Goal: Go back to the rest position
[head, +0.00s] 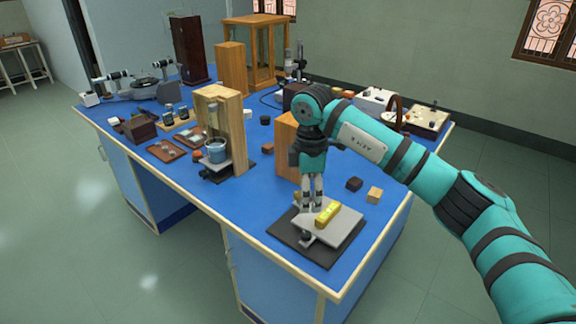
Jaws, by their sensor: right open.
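My right gripper (313,205) points down over a small grey lab-jack platform (338,232) at the near corner of the blue bench. Its jaws are open. Whether the fingers touch the block or the platform I cannot tell. My right arm reaches in from the lower right. My left gripper is out of view.
The blue bench top (267,215) is crowded. A wooden stand with a blue beaker (217,151) is left of my gripper. A tall glass-sided wooden case (257,50) stands behind. Green floor (60,230) is open at left.

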